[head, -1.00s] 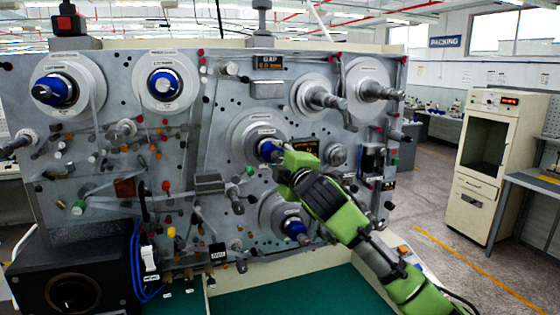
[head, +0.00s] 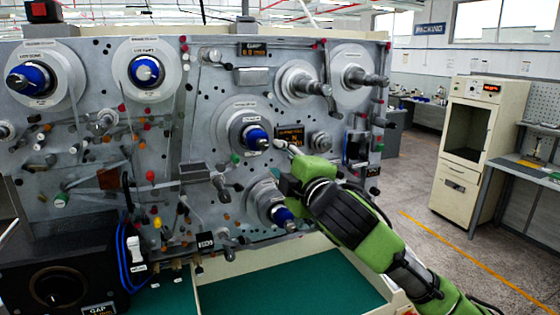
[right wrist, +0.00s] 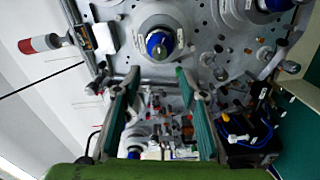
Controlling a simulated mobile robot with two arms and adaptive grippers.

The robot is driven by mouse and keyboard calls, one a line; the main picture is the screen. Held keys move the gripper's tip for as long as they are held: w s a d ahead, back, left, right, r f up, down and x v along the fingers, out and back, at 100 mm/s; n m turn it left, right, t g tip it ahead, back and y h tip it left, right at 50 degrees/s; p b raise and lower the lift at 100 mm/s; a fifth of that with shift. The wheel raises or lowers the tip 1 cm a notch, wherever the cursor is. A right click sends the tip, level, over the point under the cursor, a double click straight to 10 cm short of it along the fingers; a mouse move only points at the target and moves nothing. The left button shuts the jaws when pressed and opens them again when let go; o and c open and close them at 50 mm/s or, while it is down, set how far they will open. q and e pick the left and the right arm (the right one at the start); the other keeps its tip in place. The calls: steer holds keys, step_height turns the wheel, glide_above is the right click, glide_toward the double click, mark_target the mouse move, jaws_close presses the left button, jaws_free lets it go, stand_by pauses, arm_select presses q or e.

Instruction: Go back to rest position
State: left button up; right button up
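My right gripper (head: 284,160) is in front of the machine panel, to the right of the middle blue-tipped spindle (head: 256,138) and apart from it. In the right wrist view its two fingers (right wrist: 156,76) are spread with nothing between them. A blue spindle (right wrist: 160,44) shows beyond the fingertips there. A lower blue-tipped spindle (head: 283,214) sits below the gripper. Two blue spindles with white discs are at the upper left (head: 30,78) and upper middle (head: 145,71). My left gripper is not in view.
The grey panel (head: 215,110) carries many pins, rollers and knobs, with two bare metal spindles (head: 305,84) at the upper right. A green-floored tray (head: 290,285) lies below. A black box (head: 60,285) stands at lower left. A cream cabinet (head: 470,150) is at right beyond open floor.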

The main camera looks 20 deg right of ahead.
steer(key=shift+f, duration=0.1)
stand_by(0.3)
steer(key=s+a+f+m+g, duration=0.15)
steer(key=s+f, duration=0.25)
steer(key=f, duration=0.6)
steer(key=s+a+f+m+g, duration=0.1)
steer(key=s+f+m+g, duration=0.25)
steer(key=f, duration=0.65)
steer(key=s+a+f+m+g, duration=0.15)
steer(key=s+f, duration=0.25)
steer(key=f, duration=0.5)
steer(key=s+d+f+m+g, duration=0.1)
steer(key=s+f+m+g, duration=0.3)
steer(key=s+f, duration=0.7)
steer(key=s+d+f+m+g, duration=0.1)
steer(key=s+f+m+g, duration=0.5)
steer(key=s, duration=1)
step_height(320, 180, down, 36)
steer(key=s+n+b, duration=0.2)
steer(key=n+b, duration=0.1)
steer(key=b, duration=0.5)
steer(key=s+d+f+b, duration=0.1)
steer(key=s+f+b, duration=0.2)
steer(key=s+f, duration=0.5)
steer(key=s+d+f+b, duration=0.1)
steer(key=s+f+b, duration=0.2)
steer(key=s+f, duration=0.6)
step_height(320, 180, down, 6)
steer(key=shift+s+d+h, duration=0.25)
steer(key=shift+d+h, duration=0.05)
